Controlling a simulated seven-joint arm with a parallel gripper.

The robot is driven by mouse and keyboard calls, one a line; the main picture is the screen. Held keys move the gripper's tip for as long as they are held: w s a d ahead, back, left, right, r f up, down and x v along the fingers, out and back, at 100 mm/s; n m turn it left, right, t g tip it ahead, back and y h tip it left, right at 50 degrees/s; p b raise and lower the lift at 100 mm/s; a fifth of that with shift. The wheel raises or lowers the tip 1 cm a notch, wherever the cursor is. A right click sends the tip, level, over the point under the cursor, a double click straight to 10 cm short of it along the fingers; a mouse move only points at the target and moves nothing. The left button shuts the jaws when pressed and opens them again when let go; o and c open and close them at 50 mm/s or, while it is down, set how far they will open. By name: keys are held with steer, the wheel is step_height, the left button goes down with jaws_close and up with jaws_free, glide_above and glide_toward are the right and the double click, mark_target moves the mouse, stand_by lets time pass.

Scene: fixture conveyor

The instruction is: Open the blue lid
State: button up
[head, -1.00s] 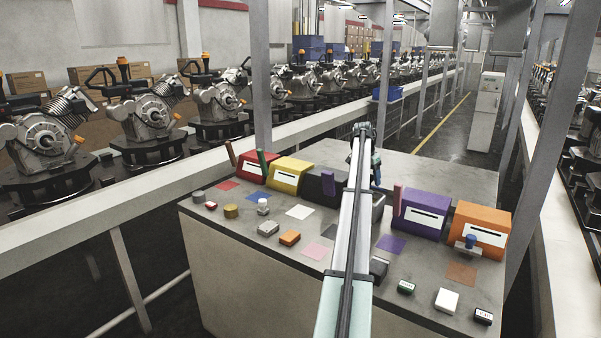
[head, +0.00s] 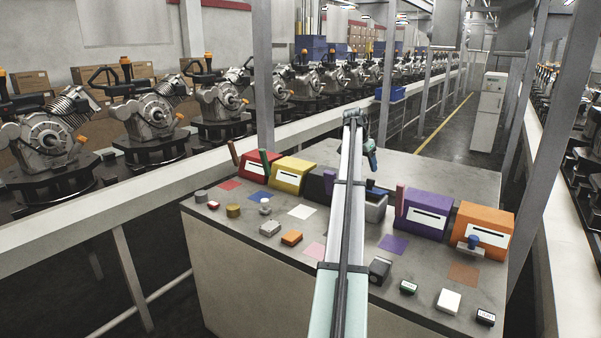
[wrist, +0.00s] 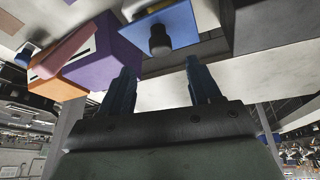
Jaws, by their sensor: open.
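The blue lid (wrist: 172,26) is a flat blue plate with a dark round knob (wrist: 160,40) at its middle, at the top of the wrist view. In the head view, the blue lid (head: 376,191) shows as a small strip on a grey box (head: 375,212), partly hidden by my arm. My gripper (wrist: 160,70) is open and empty, its two dark blue fingers pointing toward the knob but apart from it. In the head view, my gripper (head: 371,158) is above and behind the box.
A purple box (head: 425,214) and an orange box (head: 483,231) stand right of the grey box. Yellow (head: 290,176) and red (head: 252,166) boxes stand left. Small blocks and coloured squares lie along the table front (head: 335,270). The table's back right is clear.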

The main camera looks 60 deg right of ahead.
steer(key=s+v, duration=0.1)
steer(key=v, duration=0.3)
steer(key=w+a+f, duration=0.2)
steer(key=w+a, duration=0.1)
steer(key=w, duration=0.4)
steer(key=w+a+f+n+h, duration=0.1)
steer(key=w+a+f, duration=0.2)
steer(key=w, duration=0.5)
steer(key=w+a+f, duration=0.3)
steer(key=w+a, duration=0.1)
steer(key=w, duration=0.3)
steer(key=shift+w+a+h, duration=0.25)
steer(key=shift+a+h, duration=0.05)
steer(key=shift+a, duration=0.1)
